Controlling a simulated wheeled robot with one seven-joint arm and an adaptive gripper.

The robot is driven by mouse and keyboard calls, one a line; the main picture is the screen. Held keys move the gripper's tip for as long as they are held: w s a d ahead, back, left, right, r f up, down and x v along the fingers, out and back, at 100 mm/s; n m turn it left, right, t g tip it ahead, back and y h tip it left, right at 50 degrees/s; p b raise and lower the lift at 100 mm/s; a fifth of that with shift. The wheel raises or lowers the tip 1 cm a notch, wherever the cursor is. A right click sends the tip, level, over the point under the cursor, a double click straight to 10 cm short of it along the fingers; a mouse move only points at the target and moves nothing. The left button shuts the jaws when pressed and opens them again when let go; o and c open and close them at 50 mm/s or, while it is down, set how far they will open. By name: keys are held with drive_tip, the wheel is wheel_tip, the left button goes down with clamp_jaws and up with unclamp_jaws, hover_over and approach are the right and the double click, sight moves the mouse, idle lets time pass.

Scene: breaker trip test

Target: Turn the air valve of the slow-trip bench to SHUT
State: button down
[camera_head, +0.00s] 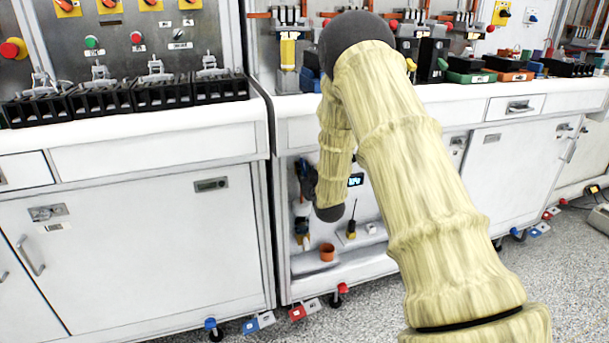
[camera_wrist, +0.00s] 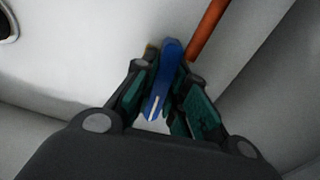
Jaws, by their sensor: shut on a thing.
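A blue valve lever (camera_wrist: 170,58) with a pale stripe shows in the wrist view, between the fingers of my gripper (camera_wrist: 161,76). The green-padded fingers are closed on it from both sides. The lever slants slightly up to the right, at a small angle to an orange-brown pipe (camera_wrist: 208,30) beside it. The valve body is hidden behind the fingers, and no OPEN or SHUT marking is readable. In the head view my arm covers much of the open bay under the bench, and I cannot make out the lever there.
A small lit display (camera_head: 355,180) is on the bay's back. A closed white cabinet (camera_head: 140,245) stands left. Red and blue caster pedals stick out at floor level.

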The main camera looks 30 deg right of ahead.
drive_tip(key=shift+n, duration=0.4)
drive_tip(key=shift+n, duration=1)
drive_tip(key=shift+d+n+p, duration=0.1)
drive_tip(key=shift+n+p, duration=0.25)
drive_tip(key=shift+n, duration=0.65)
drive_tip(key=shift+n, duration=1)
